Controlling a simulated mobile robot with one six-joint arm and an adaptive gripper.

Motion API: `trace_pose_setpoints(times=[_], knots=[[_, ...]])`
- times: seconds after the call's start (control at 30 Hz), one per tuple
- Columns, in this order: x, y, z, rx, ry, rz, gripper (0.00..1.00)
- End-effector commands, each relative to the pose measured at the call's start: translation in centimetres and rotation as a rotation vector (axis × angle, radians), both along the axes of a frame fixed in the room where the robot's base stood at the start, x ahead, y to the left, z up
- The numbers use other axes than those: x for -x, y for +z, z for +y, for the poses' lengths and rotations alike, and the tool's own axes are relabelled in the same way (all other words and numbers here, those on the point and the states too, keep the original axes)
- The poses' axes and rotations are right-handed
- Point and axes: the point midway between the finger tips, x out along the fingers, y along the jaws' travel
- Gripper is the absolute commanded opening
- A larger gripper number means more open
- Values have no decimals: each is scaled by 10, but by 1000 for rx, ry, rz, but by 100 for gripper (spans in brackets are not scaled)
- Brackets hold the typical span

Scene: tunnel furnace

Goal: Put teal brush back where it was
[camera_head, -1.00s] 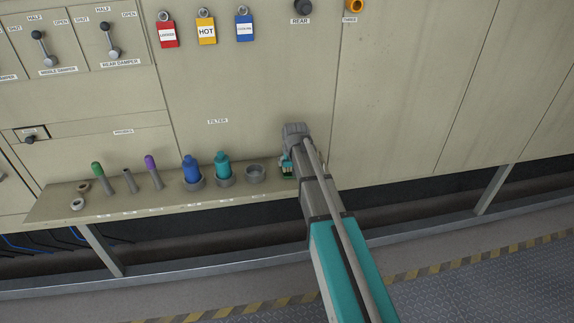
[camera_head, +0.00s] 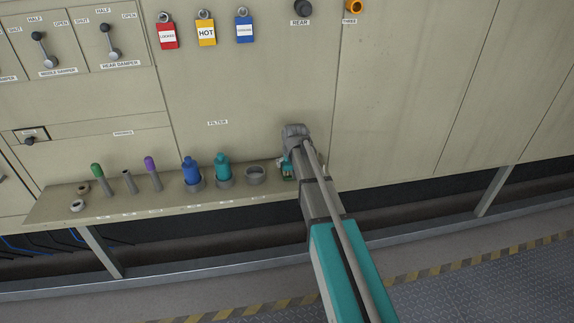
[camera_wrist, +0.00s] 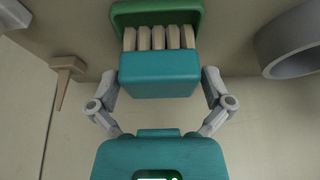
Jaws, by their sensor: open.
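The teal brush has a teal block (camera_wrist: 160,75) and a row of pale bristles (camera_wrist: 158,38) in the wrist view. Its bristles are in the mouth of a green holder (camera_wrist: 156,13), and the block stands out of it. My gripper (camera_wrist: 160,80) is open, with one finger on each side of the block; a gap shows beside each finger. In the head view my gripper (camera_head: 290,165) is at the right end of the shelf. It largely hides the brush and holder there; only small teal and green bits show.
The narrow shelf (camera_head: 130,207) carries an empty grey cup (camera_head: 255,174) just left of my gripper, a teal bottle (camera_head: 223,166), a blue bottle (camera_head: 192,172) and several probes. The cup's ring also shows in the wrist view (camera_wrist: 290,42). The panel right of my arm is clear.

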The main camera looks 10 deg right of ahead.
Motion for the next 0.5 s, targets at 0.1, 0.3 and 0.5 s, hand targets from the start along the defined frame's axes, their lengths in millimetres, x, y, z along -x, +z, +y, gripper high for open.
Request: trace_pose_setpoints(times=[0.1,0.3,0.5], knots=[[0,4,0,0,0,0,100],[5,16,0,0,0,0,100],[11,32,0,0,0,0,100]])
